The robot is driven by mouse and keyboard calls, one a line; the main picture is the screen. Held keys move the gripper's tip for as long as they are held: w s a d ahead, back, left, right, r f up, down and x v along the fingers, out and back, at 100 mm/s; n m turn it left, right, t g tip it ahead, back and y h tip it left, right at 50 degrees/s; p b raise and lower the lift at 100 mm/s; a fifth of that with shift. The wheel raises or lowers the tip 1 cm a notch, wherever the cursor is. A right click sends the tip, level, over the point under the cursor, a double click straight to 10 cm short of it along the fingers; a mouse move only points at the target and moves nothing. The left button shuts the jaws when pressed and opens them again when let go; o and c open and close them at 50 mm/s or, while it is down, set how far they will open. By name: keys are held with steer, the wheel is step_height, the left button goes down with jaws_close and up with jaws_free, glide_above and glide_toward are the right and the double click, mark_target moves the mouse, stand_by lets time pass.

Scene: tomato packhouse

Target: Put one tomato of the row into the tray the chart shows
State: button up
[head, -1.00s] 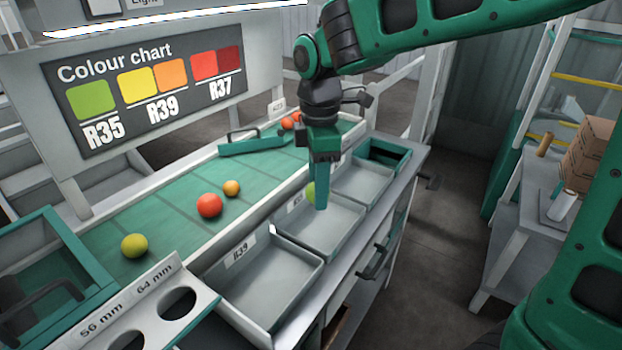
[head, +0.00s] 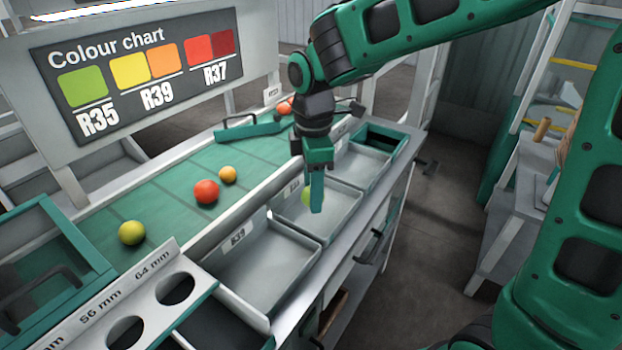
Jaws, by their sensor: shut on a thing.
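On the green belt (head: 160,200) lie a yellow-green tomato (head: 132,232), a red tomato (head: 206,191) and a small orange tomato (head: 227,174). The colour chart (head: 140,72) pairs green with R35, yellow and orange with R39, reds with R37. The near tray (head: 262,313) is labelled R39. The middle tray's label is too small to read surely.
A farther grey tray (head: 388,157) and a dark teal-rimmed bin (head: 403,137) stand beyond the middle tray. A teal diverter bar (head: 250,131) crosses the belt, with red tomatoes (head: 285,107) behind it. A sizing plate with holes (head: 150,303) is at the front left.

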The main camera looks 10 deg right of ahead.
mark_target(313, 224)
steer(key=shift+f, duration=2.75)
steer(key=shift+f, duration=0.5)
steer(key=o, duration=0.8)
steer(key=shift+c, duration=1.4)
steer(key=shift+r, duration=3.5)
